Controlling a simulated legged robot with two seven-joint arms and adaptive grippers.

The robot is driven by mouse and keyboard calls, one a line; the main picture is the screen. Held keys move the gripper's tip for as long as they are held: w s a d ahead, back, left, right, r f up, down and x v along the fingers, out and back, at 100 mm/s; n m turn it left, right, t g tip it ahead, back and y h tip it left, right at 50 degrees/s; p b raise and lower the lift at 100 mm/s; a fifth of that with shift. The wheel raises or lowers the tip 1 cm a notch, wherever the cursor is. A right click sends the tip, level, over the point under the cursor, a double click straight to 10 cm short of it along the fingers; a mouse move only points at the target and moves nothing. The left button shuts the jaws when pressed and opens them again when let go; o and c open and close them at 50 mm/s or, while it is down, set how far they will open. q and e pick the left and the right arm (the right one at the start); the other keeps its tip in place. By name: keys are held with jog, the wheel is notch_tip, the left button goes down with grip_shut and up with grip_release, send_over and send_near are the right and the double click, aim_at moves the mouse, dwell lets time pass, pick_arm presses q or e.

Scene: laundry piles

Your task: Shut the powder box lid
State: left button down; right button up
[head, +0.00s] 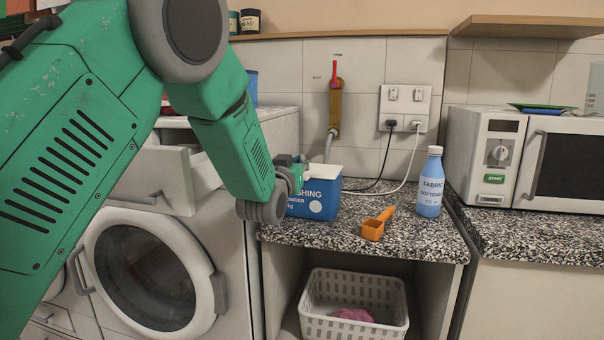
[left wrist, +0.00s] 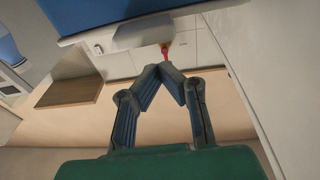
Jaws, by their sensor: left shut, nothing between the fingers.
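The powder box (head: 315,201) is blue with white lettering and stands on the speckled counter, against the washing machine side. Its white lid (head: 326,172) shows at the top of the box; my left gripper hides its left part, and I cannot tell whether it is fully down. My left gripper (head: 298,162) is at the box's upper left, its fingers small and partly hidden in the head view. In the left wrist view the left gripper's fingertips (left wrist: 164,68) meet with nothing between them. A blue surface (left wrist: 110,12) crosses the top of that view. My right gripper is not in view.
A microwave (head: 505,155) is further right. The washing machine (head: 150,270) is at left. A white basket (head: 353,325) sits below the counter. Cables hang behind the box.

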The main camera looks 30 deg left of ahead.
pick_arm(q)
jog(key=f+b, duration=0.2)
jog(key=s+d+f+t+b, duration=0.1)
jog(key=shift+f+b, duration=0.2)
jog(key=shift+b, duration=0.1)
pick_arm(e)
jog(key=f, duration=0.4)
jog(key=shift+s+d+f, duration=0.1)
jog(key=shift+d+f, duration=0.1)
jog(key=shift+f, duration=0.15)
